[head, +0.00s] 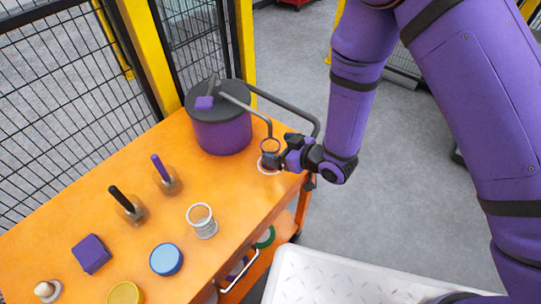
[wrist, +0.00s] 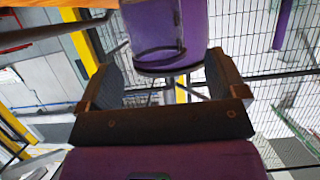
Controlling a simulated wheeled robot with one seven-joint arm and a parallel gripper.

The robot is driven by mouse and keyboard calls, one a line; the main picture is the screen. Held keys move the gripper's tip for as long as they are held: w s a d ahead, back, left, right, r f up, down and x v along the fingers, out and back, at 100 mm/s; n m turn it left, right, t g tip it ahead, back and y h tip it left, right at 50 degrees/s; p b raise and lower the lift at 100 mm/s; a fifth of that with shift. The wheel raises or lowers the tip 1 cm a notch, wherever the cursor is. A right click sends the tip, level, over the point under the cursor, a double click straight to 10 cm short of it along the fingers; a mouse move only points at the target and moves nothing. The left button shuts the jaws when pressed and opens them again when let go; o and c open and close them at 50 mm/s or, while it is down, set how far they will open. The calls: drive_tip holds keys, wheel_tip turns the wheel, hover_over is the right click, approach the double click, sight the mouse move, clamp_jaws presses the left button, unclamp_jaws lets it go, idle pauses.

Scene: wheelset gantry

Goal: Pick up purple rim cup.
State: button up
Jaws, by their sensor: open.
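A clear cup with a dark, purplish rim (head: 270,145) stands at the far right end of the orange cart top, right at my gripper. Its lower part is partly hidden by the gripper in the head view. My gripper (head: 274,161) is open and low over the cart. In the wrist view its two fingers (wrist: 165,85) are spread wide, and a clear cup-like shape (wrist: 157,55) shows ahead between them, against a purple pot. I cannot tell whether the fingers touch it.
The purple pot (head: 222,133) with a dark lid and a purple block on it stands close behind the gripper. A cart handle (head: 241,276) juts out in front.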

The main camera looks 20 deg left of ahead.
sight(263, 145)
drive_tip(key=x, duration=0.4)
drive_tip(key=shift+f, duration=0.25)
drive_tip(key=c, duration=1.1)
drive_tip(key=shift+r, duration=0.1)
